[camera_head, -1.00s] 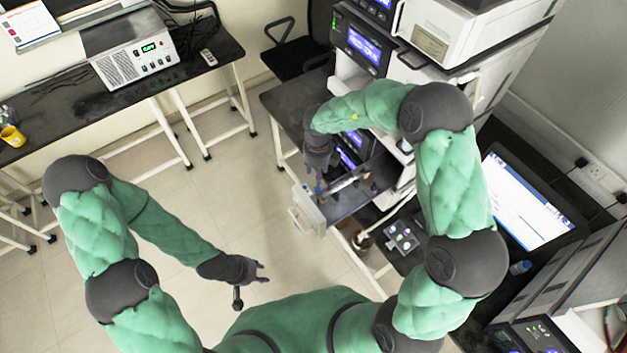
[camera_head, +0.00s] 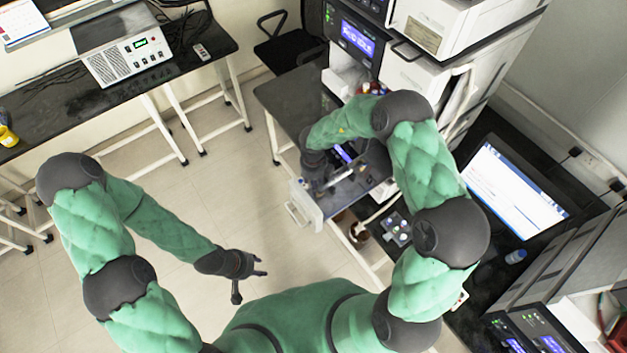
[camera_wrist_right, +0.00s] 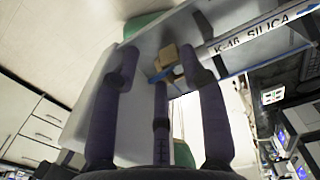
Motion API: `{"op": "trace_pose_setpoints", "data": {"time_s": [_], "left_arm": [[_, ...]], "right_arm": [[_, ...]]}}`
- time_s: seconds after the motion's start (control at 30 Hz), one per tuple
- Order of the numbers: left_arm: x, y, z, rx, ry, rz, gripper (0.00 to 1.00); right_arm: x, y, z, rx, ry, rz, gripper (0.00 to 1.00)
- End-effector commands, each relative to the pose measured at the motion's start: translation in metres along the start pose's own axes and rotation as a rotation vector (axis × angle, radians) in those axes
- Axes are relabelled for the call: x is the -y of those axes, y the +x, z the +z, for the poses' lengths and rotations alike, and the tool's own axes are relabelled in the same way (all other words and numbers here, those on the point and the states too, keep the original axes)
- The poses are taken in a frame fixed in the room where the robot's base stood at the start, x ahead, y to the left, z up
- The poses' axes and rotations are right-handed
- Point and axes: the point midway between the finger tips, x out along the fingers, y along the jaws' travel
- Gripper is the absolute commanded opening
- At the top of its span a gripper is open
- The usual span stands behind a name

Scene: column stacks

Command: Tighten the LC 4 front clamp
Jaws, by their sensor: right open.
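A pale column (camera_wrist_right: 265,33) printed "K-46 SILICA" runs across the top right of the right wrist view. It also shows in the head view (camera_head: 341,178), lying over an open drawer (camera_head: 306,205). Small tan blocks (camera_wrist_right: 168,56), possibly the front clamp, sit beside the column's end; I cannot read an LC 4 mark. My right gripper (camera_head: 318,187) is over the drawer, near the column's left end. Its fingers (camera_wrist_right: 162,70) are spread, with the tan blocks beyond and between them, and they hold nothing visible. My left gripper (camera_head: 252,274) is open and empty above the floor.
Stacked instruments (camera_head: 356,40) with lit displays stand behind the drawer. A monitor (camera_head: 513,190) lies to the right. A side bench (camera_head: 120,90) is at left. The floor between is clear.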

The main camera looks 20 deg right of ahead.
Motion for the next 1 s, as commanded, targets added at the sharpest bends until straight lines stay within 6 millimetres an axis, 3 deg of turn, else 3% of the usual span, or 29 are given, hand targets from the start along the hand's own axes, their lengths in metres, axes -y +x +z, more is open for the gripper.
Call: {"op": "trace_pose_setpoints", "data": {"time_s": [0.03, 0.17, 0.2, 1.0], "left_arm": [[0.0, 0.0, 0.0, 0.0, 0.0, 0.0, 0.4], [0.0, 0.0, 0.0, 0.0, 0.0, 0.0, 0.4], [0.0, 0.0, 0.0, 0.0, 0.0, 0.0, 0.4], [0.0007, 0.0021, 0.0, 0.0, 0.0, 0.0, 0.4]], "right_arm": [[0.0, -0.0001, 0.0, 0.0, 0.0, 0.0, 0.4], [0.0, -0.0002, 0.0001, 0.0, 0.0, 0.0, 0.04], [0.0001, -0.0003, 0.0002, 0.0, 0.0, 0.0, 0.0], [0.0014, -0.0018, 0.001, 0.023, -0.002, -0.003, 0.0]]}}
